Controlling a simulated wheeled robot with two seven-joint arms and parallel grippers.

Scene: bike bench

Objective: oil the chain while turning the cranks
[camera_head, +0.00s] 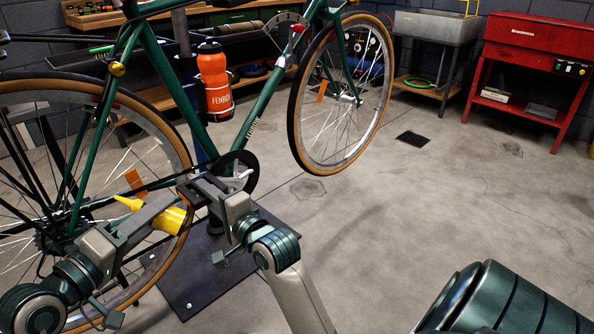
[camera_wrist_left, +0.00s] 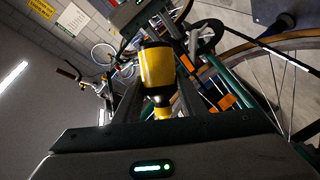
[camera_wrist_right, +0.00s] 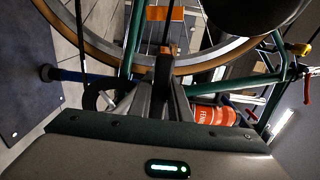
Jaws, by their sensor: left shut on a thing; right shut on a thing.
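A green bicycle (camera_head: 262,108) is held up on a stand, its rear wheel at the left. The dark chainring (camera_head: 253,172) sits at the bottom of the frame, and the chain (camera_head: 150,187) runs from it towards the rear hub. My left gripper (camera_head: 160,212) is shut on a yellow oil bottle (camera_head: 170,221), tilted with its nozzle pointing left near the chain; the bottle also shows in the left wrist view (camera_wrist_left: 157,68). My right gripper (camera_head: 192,188) is shut at the crank, on a dark end part (camera_wrist_right: 165,62) mostly hidden by the fingers.
An orange bottle (camera_head: 213,78) sits on the frame. The front wheel (camera_head: 342,95) stands to the right. A dark stand plate (camera_head: 205,280) lies on the floor. A red cabinet (camera_head: 530,45) and a grey sink (camera_head: 437,27) stand at the back right.

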